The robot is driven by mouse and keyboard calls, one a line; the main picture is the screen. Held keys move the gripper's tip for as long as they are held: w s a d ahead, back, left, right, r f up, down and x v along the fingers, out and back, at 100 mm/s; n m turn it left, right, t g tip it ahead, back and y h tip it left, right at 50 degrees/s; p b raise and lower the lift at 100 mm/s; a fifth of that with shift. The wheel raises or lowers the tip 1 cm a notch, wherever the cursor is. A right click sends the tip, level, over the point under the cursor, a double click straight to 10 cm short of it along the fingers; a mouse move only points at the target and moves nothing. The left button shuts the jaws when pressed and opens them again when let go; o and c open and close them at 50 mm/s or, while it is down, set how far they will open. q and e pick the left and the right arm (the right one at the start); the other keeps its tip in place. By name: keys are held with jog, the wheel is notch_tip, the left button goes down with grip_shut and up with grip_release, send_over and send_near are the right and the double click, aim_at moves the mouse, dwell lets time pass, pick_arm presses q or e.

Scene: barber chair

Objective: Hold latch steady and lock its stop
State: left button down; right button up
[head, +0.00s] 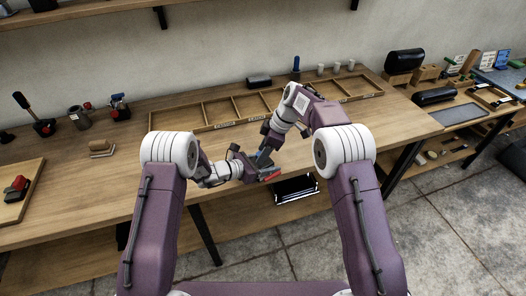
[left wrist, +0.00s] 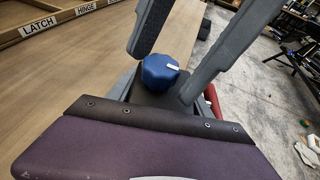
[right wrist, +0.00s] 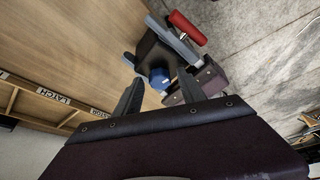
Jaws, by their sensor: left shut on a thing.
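The latch (left wrist: 150,97) has a dark body, a blue faceted knob (left wrist: 160,70) and a red part (right wrist: 187,27). In the head view the red part (head: 272,176) shows just past the front table edge. My left gripper (head: 258,168) is shut on the latch body; its fingers are partly hidden in its own wrist view. My right gripper (head: 266,146) comes from above. Its fingers (right wrist: 160,92) are open, one on each side of the blue knob (right wrist: 159,76), with visible gaps between finger and knob in the left wrist view.
A wooden divided tray (head: 220,126) with labels, one reading LATCH (left wrist: 39,26), lies behind the arms. Tools and a dark cup (head: 79,118) stand at the left. A second bench (head: 455,112) with blocks is at the right.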

grip_shut()
jog(key=shift+m, duration=0.3)
jog(key=m, duration=0.1)
jog(key=m+t, duration=0.1)
jog(key=m, duration=0.1)
jog(key=shift+s+a+r+m+h, duration=0.1)
jog(key=shift+s+m+h, duration=0.05)
jog(key=shift+m+h, duration=0.15)
jog(key=m+t, duration=0.1)
jog(key=m, duration=0.2)
jog(key=shift+s+m+t+h, duration=0.1)
jog(key=shift+m+t+h, duration=0.2)
jog(key=shift+h, duration=0.1)
jog(key=m+h, duration=0.1)
jog(key=m, duration=0.2)
jog(key=shift+s+a+t, duration=0.1)
jog(key=shift+a+t, duration=0.1)
jog(key=shift+t, duration=0.2)
jog(key=shift+a+m+h, duration=0.1)
jog(key=shift+m+h, duration=0.6)
jog(key=shift+m, duration=1.3)
